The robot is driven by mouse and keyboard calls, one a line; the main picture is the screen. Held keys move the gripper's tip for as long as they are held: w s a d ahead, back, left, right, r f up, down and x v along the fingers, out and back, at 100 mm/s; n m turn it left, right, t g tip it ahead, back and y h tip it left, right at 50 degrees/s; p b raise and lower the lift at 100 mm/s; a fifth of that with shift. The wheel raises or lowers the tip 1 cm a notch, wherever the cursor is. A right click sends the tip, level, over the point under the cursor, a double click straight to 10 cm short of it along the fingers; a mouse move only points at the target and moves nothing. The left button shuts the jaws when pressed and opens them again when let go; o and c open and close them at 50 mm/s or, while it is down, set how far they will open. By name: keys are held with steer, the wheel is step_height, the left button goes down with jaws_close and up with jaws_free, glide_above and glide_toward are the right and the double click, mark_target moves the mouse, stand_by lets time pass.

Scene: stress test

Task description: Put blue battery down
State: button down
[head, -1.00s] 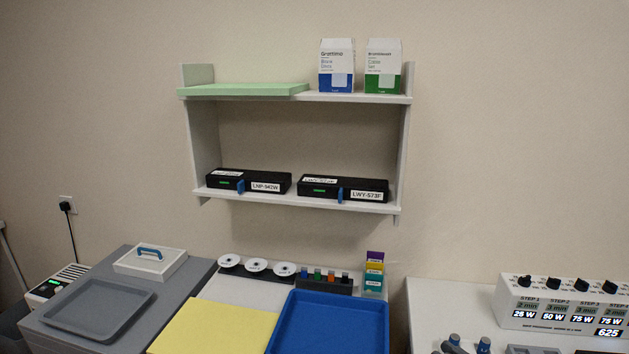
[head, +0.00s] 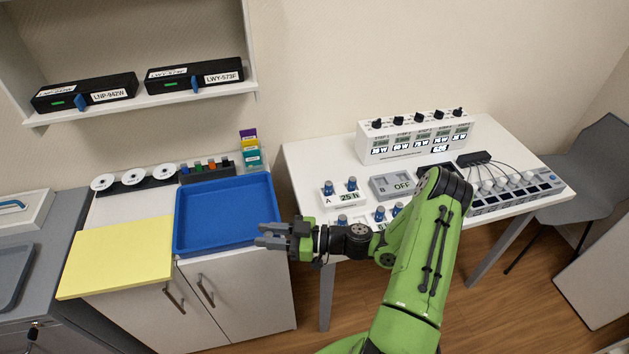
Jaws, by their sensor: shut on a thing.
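My gripper (head: 272,236) is at the front right corner of the blue tray (head: 224,249), above the white cabinet's front edge. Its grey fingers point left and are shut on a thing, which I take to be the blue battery. The battery itself is too small or hidden by the fingers to make out. A dark holder (head: 207,176) behind the tray carries several small pieces with blue, green, red and dark tops.
A yellow mat (head: 118,257) lies left of the tray. White reels (head: 133,177) stand behind it. Black boxes (head: 195,76) sit on the wall shelf above. A white table (head: 300,165) with instruments is at right. The tray is empty.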

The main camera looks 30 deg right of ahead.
steer(key=d+m+t+h+b, duration=0.1)
steer(key=d+m+h+b, duration=0.1)
steer(key=d, duration=0.5)
steer(key=d+r+m+t+h+b, duration=0.1)
steer(key=d+t+h+b, duration=0.1)
steer(key=d+b, duration=0.2)
steer(key=d+m+t+h+b, duration=0.2)
steer(key=d+b, duration=0.1)
steer(key=d, duration=0.6)
steer(key=shift+d+r+m+h, duration=0.15)
steer(key=shift+d+m+h, duration=0.15)
steer(key=shift+d+h, duration=0.1)
steer(key=s+d+r+m+t+h+b, duration=0.1)
steer(key=s+d+r+h, duration=0.1)
steer(key=d, duration=0.3)
steer(key=shift+s+d+r+m+t+h+b, duration=0.2)
steer(key=shift+m+t+h+b, duration=0.1)
steer(key=shift+m+b, duration=0.1)
step_height(320, 180, down, 10)
steer(key=b, duration=0.3)
steer(key=shift+a+r, duration=0.1)
steer(key=shift+r, duration=0.05)
steer(key=shift+b, duration=0.3)
